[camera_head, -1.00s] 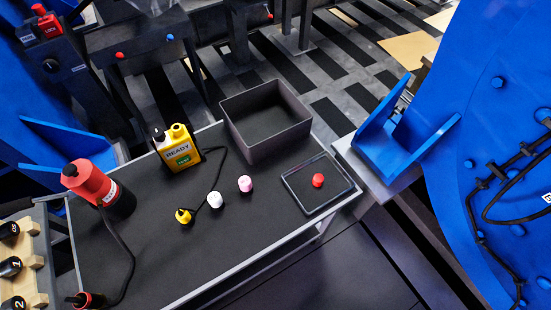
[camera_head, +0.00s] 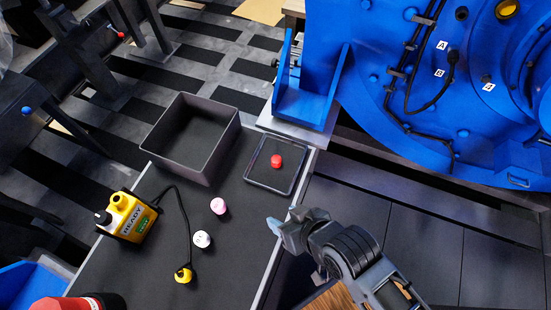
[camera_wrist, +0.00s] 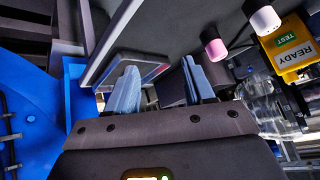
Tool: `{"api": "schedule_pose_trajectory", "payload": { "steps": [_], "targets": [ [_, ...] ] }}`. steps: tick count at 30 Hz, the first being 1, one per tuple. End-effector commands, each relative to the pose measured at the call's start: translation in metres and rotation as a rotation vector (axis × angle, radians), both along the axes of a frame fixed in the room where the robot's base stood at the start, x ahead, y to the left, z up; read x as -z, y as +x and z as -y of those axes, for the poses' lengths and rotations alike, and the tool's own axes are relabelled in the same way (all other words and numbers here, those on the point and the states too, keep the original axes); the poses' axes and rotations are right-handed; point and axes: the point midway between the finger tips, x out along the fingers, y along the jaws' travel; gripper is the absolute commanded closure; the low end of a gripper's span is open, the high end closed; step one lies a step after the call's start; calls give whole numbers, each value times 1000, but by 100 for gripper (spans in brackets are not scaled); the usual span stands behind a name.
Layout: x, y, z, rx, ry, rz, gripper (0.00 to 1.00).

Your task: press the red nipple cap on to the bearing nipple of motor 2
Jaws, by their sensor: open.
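The red cap (camera_head: 276,161) stands in a shallow dark tray (camera_head: 256,183) at the bench's far right corner. My gripper (camera_head: 280,228) is beside the bench's right edge, on the near side of the tray, apart from the cap. In the wrist view its two pale blue fingers (camera_wrist: 160,85) are spread with nothing held between them. The tray (camera_wrist: 112,38) shows beyond them; I cannot clearly make out the red cap there. A large blue motor housing (camera_head: 370,100) stands at the right. I cannot tell its number or which fitting is the bearing nipple.
A pink cap (camera_head: 218,206), a white cap (camera_head: 202,239) and a yellow cabled piece (camera_head: 184,274) stand on the bench. A yellow READY tester (camera_head: 130,217) is at the left. A deep grey bin (camera_head: 228,150) adjoins the tray. A blue bracket (camera_head: 310,105) rises behind it.

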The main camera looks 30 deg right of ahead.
Motion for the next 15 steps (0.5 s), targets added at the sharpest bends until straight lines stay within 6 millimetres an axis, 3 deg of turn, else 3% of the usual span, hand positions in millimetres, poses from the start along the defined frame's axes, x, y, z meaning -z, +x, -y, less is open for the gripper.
{"api": "schedule_pose_trajectory", "payload": {
  "steps": [1,7,15],
  "targets": [
    [5,22,-2,-14,1,-37,47],
    [23,82,0,-75,-18,-233,47],
    [9,148,40,-123,-107,-500,47]
  ]
}}
